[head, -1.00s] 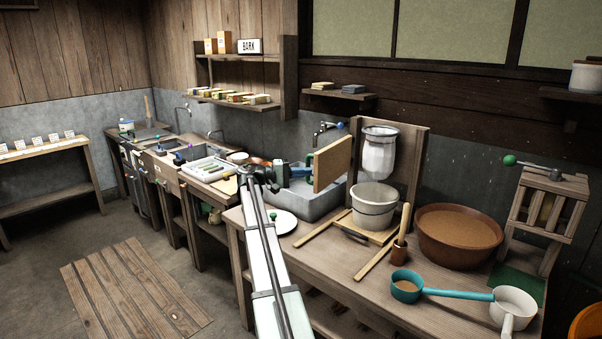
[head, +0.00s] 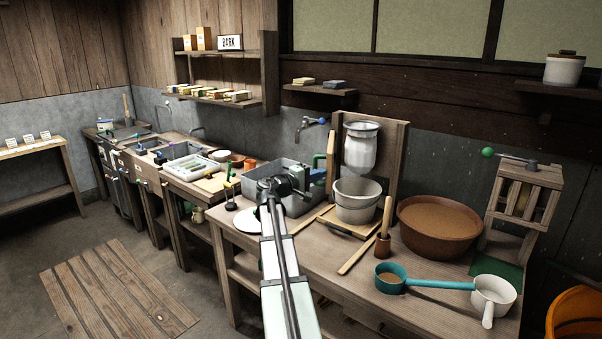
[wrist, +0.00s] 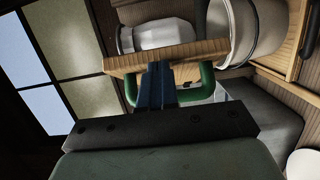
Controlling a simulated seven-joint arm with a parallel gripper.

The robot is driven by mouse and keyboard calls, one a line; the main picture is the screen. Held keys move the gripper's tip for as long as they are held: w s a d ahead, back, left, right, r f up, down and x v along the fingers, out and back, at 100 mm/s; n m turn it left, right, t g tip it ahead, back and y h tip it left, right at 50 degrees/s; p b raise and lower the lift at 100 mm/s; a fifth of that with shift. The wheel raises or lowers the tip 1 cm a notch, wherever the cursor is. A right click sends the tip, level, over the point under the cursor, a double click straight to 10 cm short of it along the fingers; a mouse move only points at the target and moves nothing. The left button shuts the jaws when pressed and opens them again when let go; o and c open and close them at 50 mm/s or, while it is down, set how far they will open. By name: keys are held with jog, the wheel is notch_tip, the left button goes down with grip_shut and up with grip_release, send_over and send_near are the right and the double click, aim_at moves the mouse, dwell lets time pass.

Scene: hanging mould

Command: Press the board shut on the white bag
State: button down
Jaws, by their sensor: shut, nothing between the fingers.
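The wooden board (head: 331,158) stands upright, nearly edge-on, left of the white bag (head: 361,150). A gap shows between board and bag. The bag hangs from a ring on a wooden back panel (head: 398,140), above a white bucket (head: 357,200). A green handle (head: 319,163) is on the board's left face. In the wrist view the board (wrist: 185,53) crosses the picture, with the bag (wrist: 160,35) beyond it. My gripper (wrist: 157,72) is shut and empty, its blue fingers between the handle's two green legs, against or very near the board. Exact contact is hidden.
A wooden stick in a brown holder (head: 383,246), a brown basin (head: 440,230) and a teal ladle (head: 391,278) stand right of the bucket. A wall tap (head: 312,123) is above the sink.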

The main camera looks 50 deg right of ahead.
jog(key=s+d+n+t, duration=0.4)
jog(key=s+d+t, duration=0.3)
jog(key=s, duration=0.3)
jog(key=s+d, duration=0.2)
jog(key=d, duration=0.4)
jog(key=s+d, duration=0.3)
jog(key=d, duration=0.3)
jog(key=s+d, duration=0.3)
jog(key=d, duration=0.3)
jog(key=shift+s+d, duration=0.15)
jog(key=shift+s, duration=0.05)
jog(key=shift+d+r, duration=0.15)
jog(key=shift+d, duration=0.05)
jog(key=s+a, duration=0.7)
jog(key=a, duration=0.5)
jog(key=shift+f, duration=0.2)
